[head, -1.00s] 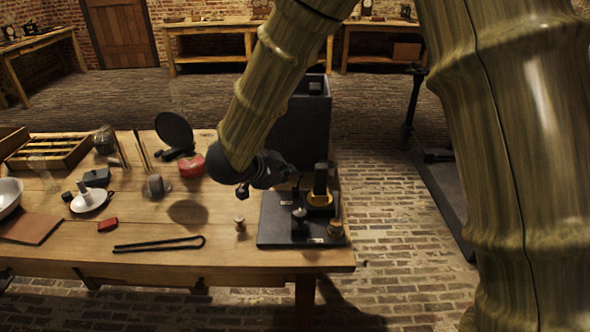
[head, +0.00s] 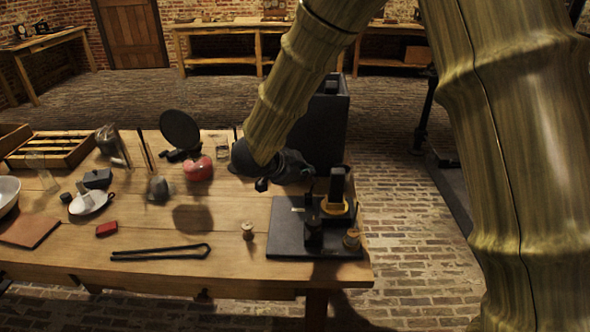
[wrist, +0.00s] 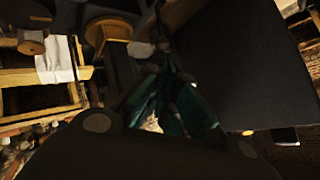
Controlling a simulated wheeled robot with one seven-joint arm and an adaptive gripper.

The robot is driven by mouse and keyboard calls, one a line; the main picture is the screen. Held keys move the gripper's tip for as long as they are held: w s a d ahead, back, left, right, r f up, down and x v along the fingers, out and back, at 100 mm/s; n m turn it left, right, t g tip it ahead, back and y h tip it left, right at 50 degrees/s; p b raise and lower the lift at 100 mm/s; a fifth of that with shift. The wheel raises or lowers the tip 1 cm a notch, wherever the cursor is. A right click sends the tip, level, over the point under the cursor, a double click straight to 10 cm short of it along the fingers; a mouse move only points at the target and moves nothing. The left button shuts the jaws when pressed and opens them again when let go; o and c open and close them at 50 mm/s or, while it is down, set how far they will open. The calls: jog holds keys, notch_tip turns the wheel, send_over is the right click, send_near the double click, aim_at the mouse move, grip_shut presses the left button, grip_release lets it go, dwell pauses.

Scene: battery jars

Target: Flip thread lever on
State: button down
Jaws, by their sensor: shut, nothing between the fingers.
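A dark board (head: 285,240) lies at the right end of the wooden table. On it stand a tall black block (head: 337,185) on a yellow ring (head: 334,209), a small dark upright piece (head: 313,222) and a brass-coloured knob (head: 351,239). I cannot tell which part is the thread lever. My gripper (head: 303,173) is above the board's far edge, left of the tall block. In the wrist view its dark green fingers (wrist: 172,108) are together, with nothing seen between them. Whether they touch a fitting is unclear.
A large dark box (head: 325,115) stands behind the board. A small wooden spool (head: 248,231) and a black bent rod (head: 160,253) lie to the left. A red round object (head: 198,169) and a black disc (head: 180,130) stand farther back.

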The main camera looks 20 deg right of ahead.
aim_at(312, 187)
jog(key=x, duration=0.6)
jog(key=shift+d, duration=0.1)
dwell(0.3)
jog(key=shift+s+d+f+m+y+p, duration=0.1)
jog(key=shift+d+f+m+y+p, duration=0.25)
jog(key=shift+d+y+p, duration=0.3)
jog(key=shift+d, duration=0.3)
jog(key=shift+a, duration=0.1)
